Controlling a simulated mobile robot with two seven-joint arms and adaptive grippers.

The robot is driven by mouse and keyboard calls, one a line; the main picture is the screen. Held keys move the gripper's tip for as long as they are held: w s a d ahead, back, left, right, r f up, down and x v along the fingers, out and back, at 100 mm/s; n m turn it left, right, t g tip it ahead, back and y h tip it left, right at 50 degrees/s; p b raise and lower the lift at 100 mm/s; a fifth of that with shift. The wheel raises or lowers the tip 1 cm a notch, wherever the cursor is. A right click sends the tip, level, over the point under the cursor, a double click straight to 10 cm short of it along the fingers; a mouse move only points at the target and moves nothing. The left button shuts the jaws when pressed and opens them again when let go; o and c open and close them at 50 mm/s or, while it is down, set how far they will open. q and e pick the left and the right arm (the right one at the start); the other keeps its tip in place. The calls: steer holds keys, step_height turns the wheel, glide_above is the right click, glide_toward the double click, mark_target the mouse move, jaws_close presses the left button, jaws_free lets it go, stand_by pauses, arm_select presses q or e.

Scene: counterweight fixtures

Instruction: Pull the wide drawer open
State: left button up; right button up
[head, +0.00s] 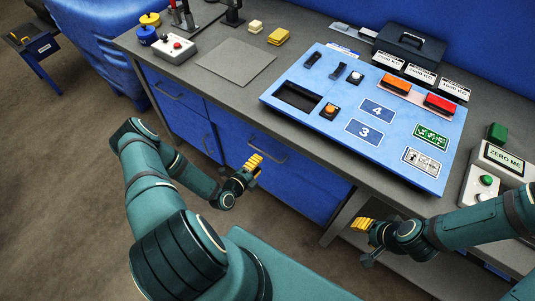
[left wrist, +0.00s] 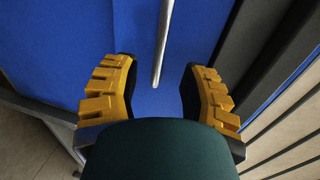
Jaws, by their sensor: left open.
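The wide drawer (head: 305,182) is a blue front under the grey worktop and looks closed. Its grey bar handle (head: 267,148) runs along the upper part of the front. My left gripper (head: 252,166), with yellow padded fingers, is just in front of the handle's left part. In the left wrist view my left gripper (left wrist: 157,95) is open, and the handle (left wrist: 163,40) points in between the two fingers, with clear space on both sides. Neither finger appears to touch it. My right gripper (head: 362,224) is off to the right, below the worktop edge; its jaw opening is unclear.
Other blue fronts with handles (head: 168,91) lie left of the drawer. The worktop (head: 150,50) holds a light-blue panel (head: 345,85) with switches and blocks, a grey mat (head: 236,61) and a control box (head: 173,48). An open shelf space lies right of the drawer.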

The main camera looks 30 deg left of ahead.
mark_target(267, 154)
arm_select(q)
steer(key=x, duration=0.6)
steer(key=shift+w, duration=0.4)
steer(key=shift+c, duration=0.3)
jaws_close()
